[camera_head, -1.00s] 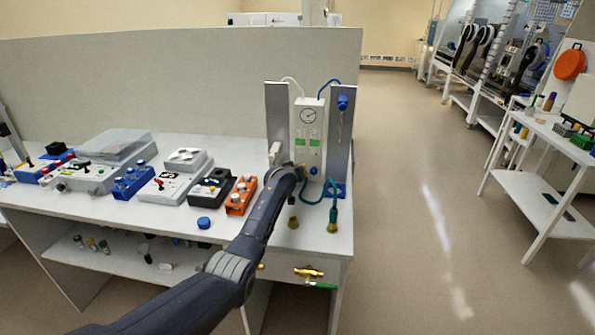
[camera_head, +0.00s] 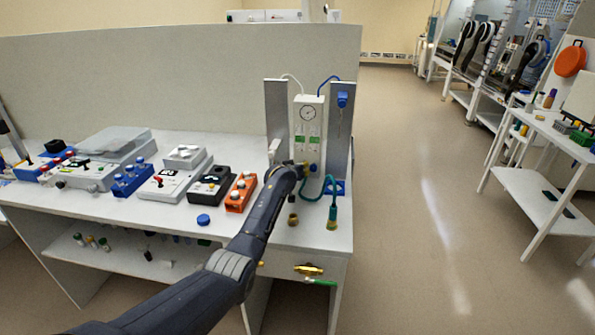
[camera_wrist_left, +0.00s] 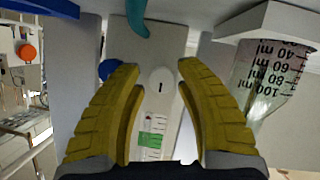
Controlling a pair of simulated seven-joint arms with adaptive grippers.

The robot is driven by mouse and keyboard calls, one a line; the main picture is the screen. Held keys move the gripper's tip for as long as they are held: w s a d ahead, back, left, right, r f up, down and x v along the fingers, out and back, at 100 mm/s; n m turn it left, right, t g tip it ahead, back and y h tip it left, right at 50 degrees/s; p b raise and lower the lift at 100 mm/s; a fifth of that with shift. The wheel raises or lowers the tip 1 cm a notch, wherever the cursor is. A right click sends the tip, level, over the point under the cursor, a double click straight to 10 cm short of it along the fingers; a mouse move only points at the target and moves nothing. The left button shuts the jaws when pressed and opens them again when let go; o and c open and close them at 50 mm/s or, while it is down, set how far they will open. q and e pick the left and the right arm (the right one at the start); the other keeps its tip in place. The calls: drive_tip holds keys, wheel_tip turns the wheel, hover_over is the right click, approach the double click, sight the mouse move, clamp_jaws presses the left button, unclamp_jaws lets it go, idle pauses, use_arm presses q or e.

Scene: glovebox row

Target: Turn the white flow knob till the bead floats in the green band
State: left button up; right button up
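The white flow knob (camera_wrist_left: 161,80), with a dark line on its face, sits on the front of the white flowmeter panel (camera_head: 308,129). My left gripper (camera_wrist_left: 164,105) is open, with one yellow finger on each side of the knob and visible gaps to it. In the head view the left gripper (camera_head: 303,169) is at the panel's lower part and hides the knob. The green band (camera_wrist_left: 151,139) shows on the scale in the inverted wrist view. A small reddish mark (camera_wrist_left: 148,119) is on the scale; whether it is the bead is unclear. My right gripper is not in view.
A blue knob (camera_wrist_left: 108,68) is beside the white one. A clear graduated vessel (camera_wrist_left: 268,78) is close by at the wrist view's right. Grey side plates (camera_head: 278,118) flank the panel. A teal hose (camera_head: 331,195) and an orange box (camera_head: 241,193) are near the arm.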

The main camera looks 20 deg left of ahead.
use_arm(q)
drive_tip(key=shift+s, duration=0.1)
drive_tip(key=v, duration=1.1)
drive_tip(key=shift+s, duration=0.3)
